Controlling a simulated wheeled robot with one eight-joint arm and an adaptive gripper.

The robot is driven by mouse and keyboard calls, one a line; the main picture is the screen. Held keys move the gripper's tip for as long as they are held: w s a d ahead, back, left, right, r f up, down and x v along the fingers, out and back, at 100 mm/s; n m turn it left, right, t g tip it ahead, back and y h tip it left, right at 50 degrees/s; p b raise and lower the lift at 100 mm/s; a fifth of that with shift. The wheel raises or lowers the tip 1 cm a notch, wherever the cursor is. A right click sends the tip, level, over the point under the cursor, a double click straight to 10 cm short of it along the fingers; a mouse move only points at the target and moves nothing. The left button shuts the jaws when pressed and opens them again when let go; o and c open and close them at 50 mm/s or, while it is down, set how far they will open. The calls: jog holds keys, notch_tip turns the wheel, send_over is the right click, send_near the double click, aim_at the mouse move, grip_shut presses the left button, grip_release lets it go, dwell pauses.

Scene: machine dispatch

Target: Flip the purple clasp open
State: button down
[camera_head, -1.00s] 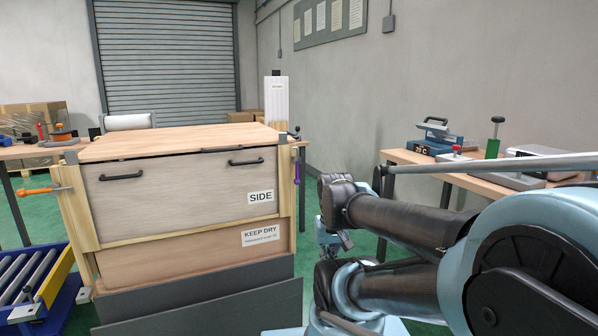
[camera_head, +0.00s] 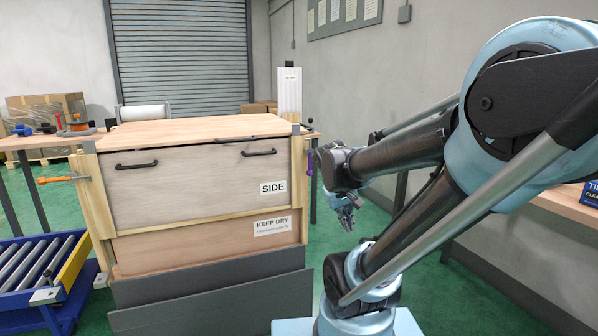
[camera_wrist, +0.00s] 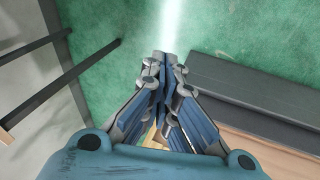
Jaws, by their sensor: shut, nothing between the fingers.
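The purple clasp (camera_head: 309,163) is a small purple handle on the right edge of the wooden crate (camera_head: 150,192), near its top corner. It hangs roughly upright against the side; its full shape is too small to tell. My gripper (camera_head: 347,219) is to the right of the crate and lower than the clasp, apart from both, pointing down. In the wrist view my gripper (camera_wrist: 167,62) has its fingertips together with nothing between them, above the green floor. The clasp is not recognisable in the wrist view.
An orange clasp (camera_head: 62,179) is on the crate's left side. A roller conveyor (camera_head: 40,265) stands at the lower left. A grey ramp-like base (camera_head: 215,290) lies before the crate. A table (camera_head: 560,196) is at the right. Green floor is free beside the crate.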

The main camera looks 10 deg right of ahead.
jog(key=w+a+r+n+t+h, duration=0.2)
jog(key=w+r+h, duration=0.1)
jog(key=w, duration=0.9)
jog(key=w+a+r+n+t+h, duration=0.1)
jog(key=w+r+n+t+h, duration=0.15)
jog(key=w, duration=0.95)
jog(key=n+t+h, duration=0.3)
jog(key=t, duration=0.3)
send_near(292, 168)
jog(key=shift+s+a+r, duration=0.1)
jog(key=shift+s+r, duration=0.1)
jog(key=shift+s, duration=0.45)
jog(key=shift+s+a+r, duration=0.15)
jog(key=shift+s, duration=0.55)
jog(key=shift+s+a+r, duration=0.1)
jog(key=shift+s+r, duration=0.1)
jog(key=shift+s, duration=0.45)
jog(key=x, duration=1)
jog(key=shift+w+d, duration=0.1)
jog(key=shift+d, duration=0.15)
jog(key=shift+d+r, duration=0.1)
jog(key=shift+d, duration=1.65)
